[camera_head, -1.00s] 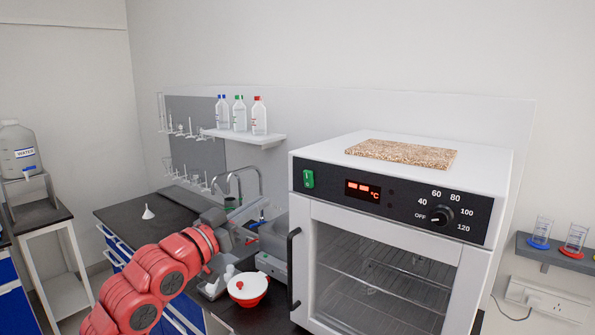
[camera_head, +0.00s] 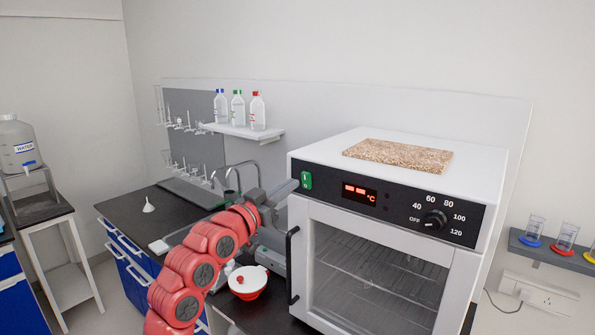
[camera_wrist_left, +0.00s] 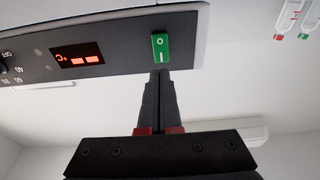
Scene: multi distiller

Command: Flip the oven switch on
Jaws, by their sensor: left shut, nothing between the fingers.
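The oven (camera_head: 385,265) is a white box with a glass door and a black control panel. Its green switch (camera_head: 306,180) is at the panel's left end in the head view. The switch also shows in the left wrist view (camera_wrist_left: 160,47), upside down there, just beyond my fingertips. My left gripper (camera_head: 293,186) is shut and empty, with its tips at or very close to the switch. I cannot tell whether they touch it. In the left wrist view the two dark fingers (camera_wrist_left: 160,75) are together. My right gripper is not in view.
The panel has a lit red display (camera_head: 360,191) and a black dial (camera_head: 433,220). A cork-like board (camera_head: 398,156) lies on the oven. A white and red lidded bowl (camera_head: 248,281) stands left of the oven. A bottle shelf (camera_head: 243,132) hangs behind my arm.

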